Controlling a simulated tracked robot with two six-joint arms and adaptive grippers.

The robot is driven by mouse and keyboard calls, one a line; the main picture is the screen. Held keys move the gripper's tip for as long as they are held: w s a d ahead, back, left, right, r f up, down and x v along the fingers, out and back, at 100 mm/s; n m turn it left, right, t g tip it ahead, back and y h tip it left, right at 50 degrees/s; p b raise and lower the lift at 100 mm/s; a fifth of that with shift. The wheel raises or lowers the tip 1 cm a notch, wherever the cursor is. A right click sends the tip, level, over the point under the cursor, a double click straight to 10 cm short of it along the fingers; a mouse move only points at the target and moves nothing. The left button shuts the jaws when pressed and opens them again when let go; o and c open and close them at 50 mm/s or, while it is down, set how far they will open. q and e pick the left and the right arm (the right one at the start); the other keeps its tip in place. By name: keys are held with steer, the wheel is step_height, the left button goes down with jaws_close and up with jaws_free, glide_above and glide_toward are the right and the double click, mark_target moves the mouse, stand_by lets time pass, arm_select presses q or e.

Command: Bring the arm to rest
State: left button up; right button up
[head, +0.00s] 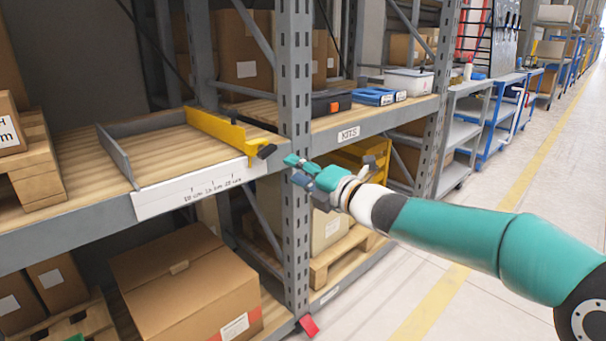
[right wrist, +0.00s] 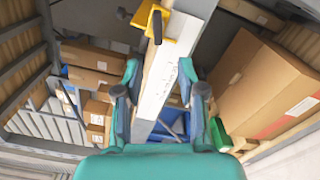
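My right arm comes in from the right in the head view, and its teal gripper (head: 298,168) hangs in front of the rack's grey upright post (head: 296,70). In the right wrist view the two fingers of this gripper (right wrist: 160,105) stand well apart with nothing held between them. Behind the gap the white scale strip (right wrist: 160,85) of the shelf edge shows. The gripper appears to be in front of the shelf; its exact distance from the post is hard to tell. My left gripper is not in view.
The shelf has a yellow sliding stop (head: 215,128) with a black knob and a grey side stop (head: 118,157); the space between them is empty. Blue cases (head: 378,96) and a white box (head: 408,80) stand further right. Cartons (head: 185,290) sit below. The aisle floor (head: 500,180) is clear.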

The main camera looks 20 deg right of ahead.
steer(key=shift+s+d, duration=0.25)
steer(key=shift+s, duration=0.4)
